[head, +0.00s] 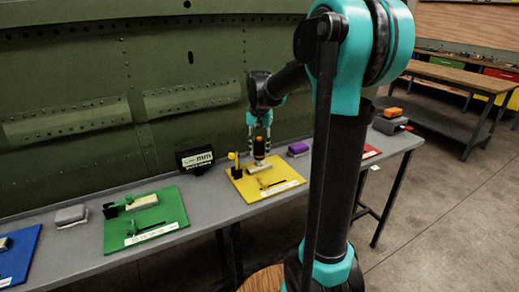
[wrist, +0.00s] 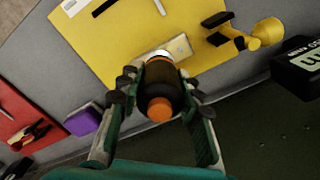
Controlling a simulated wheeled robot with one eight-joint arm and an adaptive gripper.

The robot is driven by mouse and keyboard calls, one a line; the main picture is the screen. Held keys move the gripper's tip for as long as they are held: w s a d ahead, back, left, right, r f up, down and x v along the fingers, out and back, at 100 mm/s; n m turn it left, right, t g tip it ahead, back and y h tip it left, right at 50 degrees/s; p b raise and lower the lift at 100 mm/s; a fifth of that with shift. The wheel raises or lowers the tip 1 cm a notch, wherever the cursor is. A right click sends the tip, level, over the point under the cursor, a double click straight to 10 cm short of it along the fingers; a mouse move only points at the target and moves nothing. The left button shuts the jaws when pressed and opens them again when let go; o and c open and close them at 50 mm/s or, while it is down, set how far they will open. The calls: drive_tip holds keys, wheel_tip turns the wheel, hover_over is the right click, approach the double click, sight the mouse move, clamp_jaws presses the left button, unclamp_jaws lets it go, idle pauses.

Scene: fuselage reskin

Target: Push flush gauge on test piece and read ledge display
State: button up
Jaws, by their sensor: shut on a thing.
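My gripper (head: 260,137) is shut on the flush gauge, a dark cylinder (head: 259,149) with orange markings. In the wrist view the gauge (wrist: 163,85) sits between my two fingers (wrist: 160,92), its orange end towards the camera and its pale metal tip pointing at the test piece. The test piece (wrist: 180,47) is a pale flat block on the yellow mat (head: 282,187); it also shows in the head view (head: 262,168). The tip is at or just above it; I cannot tell whether they touch. The black ledge display (head: 195,158) stands behind the mat; "mm" shows, but no reading is legible.
A yellow knobbed fixture (wrist: 262,35) stands on the mat beside the test piece. A green mat (head: 165,232), a purple block (head: 298,149) and a red mat (head: 371,152) lie along the grey bench (head: 75,255). The green riveted fuselage panel (head: 100,60) rises behind.

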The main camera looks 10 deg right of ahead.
sight(260, 138)
drive_tip(key=shift+f, duration=0.4)
idle(1.3)
drive_tip(key=shift+r, duration=3.5)
